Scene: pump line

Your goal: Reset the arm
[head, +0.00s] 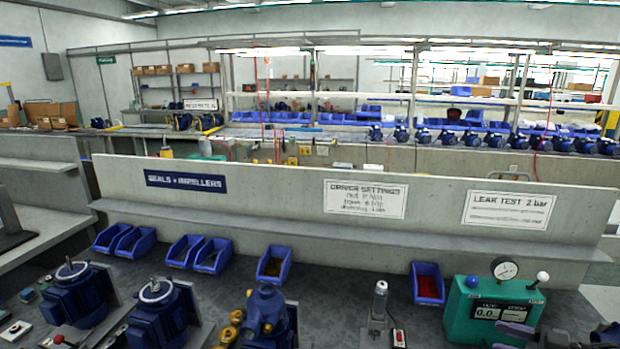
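My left gripper is not in view in the head view. A grey-violet, jointed-looking part (540,336) shows at the bottom edge on the right, in front of the green leak tester (492,308). It looks like part of my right gripper, but the frame cuts it off. I cannot tell whether its fingers are open or shut, or whether they hold anything.
Blue pumps (75,298) stand on the bench at left, and another blue pump (266,318) at bottom centre. A grey-topped upright tool (379,300) stands right of it. Bare bench lies between centre bin and red-filled bin (427,284).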

